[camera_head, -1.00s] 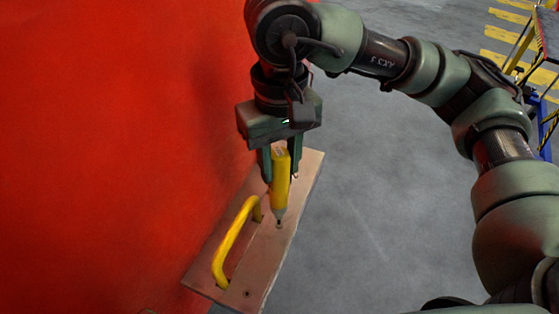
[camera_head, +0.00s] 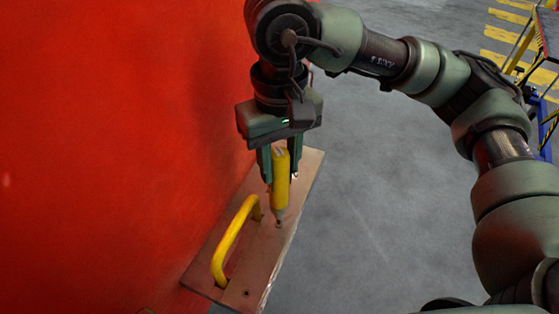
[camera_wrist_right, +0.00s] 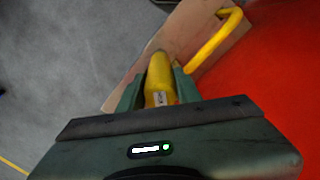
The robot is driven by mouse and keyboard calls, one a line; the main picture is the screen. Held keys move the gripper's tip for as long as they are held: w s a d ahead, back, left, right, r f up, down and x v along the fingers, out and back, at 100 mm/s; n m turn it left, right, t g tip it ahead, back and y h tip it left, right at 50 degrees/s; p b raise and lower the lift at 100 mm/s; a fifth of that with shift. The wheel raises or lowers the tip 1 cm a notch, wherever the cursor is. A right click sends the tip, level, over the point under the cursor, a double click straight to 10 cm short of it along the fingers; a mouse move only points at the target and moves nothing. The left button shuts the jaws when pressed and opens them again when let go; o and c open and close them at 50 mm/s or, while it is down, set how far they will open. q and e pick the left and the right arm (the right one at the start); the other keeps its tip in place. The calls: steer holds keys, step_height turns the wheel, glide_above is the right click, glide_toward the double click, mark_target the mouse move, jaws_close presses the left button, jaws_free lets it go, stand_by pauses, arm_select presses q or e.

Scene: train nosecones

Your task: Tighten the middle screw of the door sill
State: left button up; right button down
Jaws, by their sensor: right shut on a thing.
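The door sill (camera_head: 262,262) is a flat brownish plate against the red wall, with a yellow handle on it. My right gripper (camera_head: 280,176) is shut on a yellow screwdriver (camera_head: 281,186), which it holds nearly upright over the sill. The screwdriver's tip meets the sill around the middle screw (camera_head: 279,224); the tip hides most of that screw. Another screw (camera_head: 247,293) shows at the near end of the sill. In the right wrist view the yellow screwdriver (camera_wrist_right: 159,82) sits between the green fingers, and its tip is hard to make out. My left gripper is not in view.
The yellow handle (camera_head: 234,243) rises from the sill just left of the screwdriver. The red wall (camera_head: 110,130) borders the sill on the left. Open grey floor (camera_head: 370,220) lies to the right. A blue and yellow frame (camera_head: 546,100) stands far right.

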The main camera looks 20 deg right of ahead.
mark_target(279, 153)
steer(key=shift+f+b, duration=0.45)
steer(key=shift+b, duration=2.1)
stand_by(4.2)
steer(key=shift+r, duration=0.1)
steer(key=shift+r+p, duration=2.1)
steer(key=shift+r, duration=0.55)
